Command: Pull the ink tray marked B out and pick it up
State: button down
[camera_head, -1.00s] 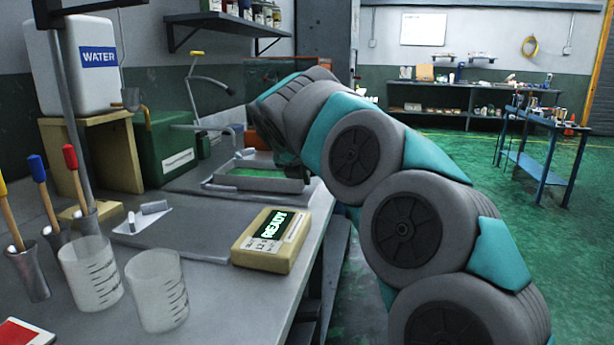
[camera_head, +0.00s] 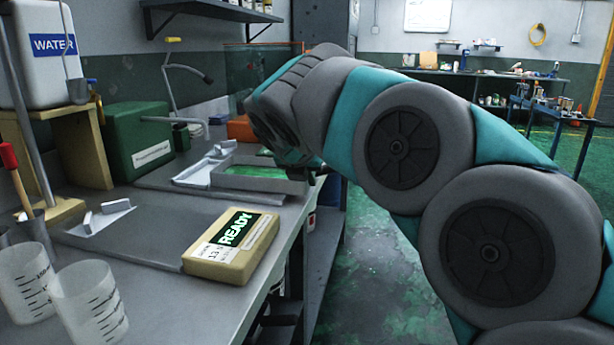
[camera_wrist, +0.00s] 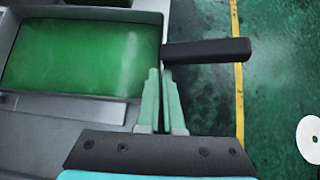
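A grey tray (camera_head: 258,185) with green ink lies on the bench in the head view, close to the bench's right edge. It also shows in the wrist view (camera_wrist: 60,106), its green floor at upper left and a dark bar-shaped handle (camera_wrist: 210,49) sticking out from its right side. I see no letter B on it. My gripper (camera_wrist: 161,76) has its two green fingers close together at the tray's right wall, just below the handle's inner end. I cannot tell whether they are closed on the wall. In the head view my arm hides the gripper.
A yellow box reading READY (camera_head: 232,246) sits nearer on the bench, with clear beakers (camera_head: 92,300) at front left. A green box (camera_head: 140,140) and a WATER container (camera_head: 30,60) stand behind at left. Green floor is open right of the bench.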

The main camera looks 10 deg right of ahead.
jog(key=c, duration=1)
grip_release()
jog(key=shift+s+r, duration=0.1)
jog(key=v, duration=0.7)
jog(key=shift+s+r, duration=0.15)
jog(key=shift+s, duration=0.05)
jog(key=shift+a, duration=0.1)
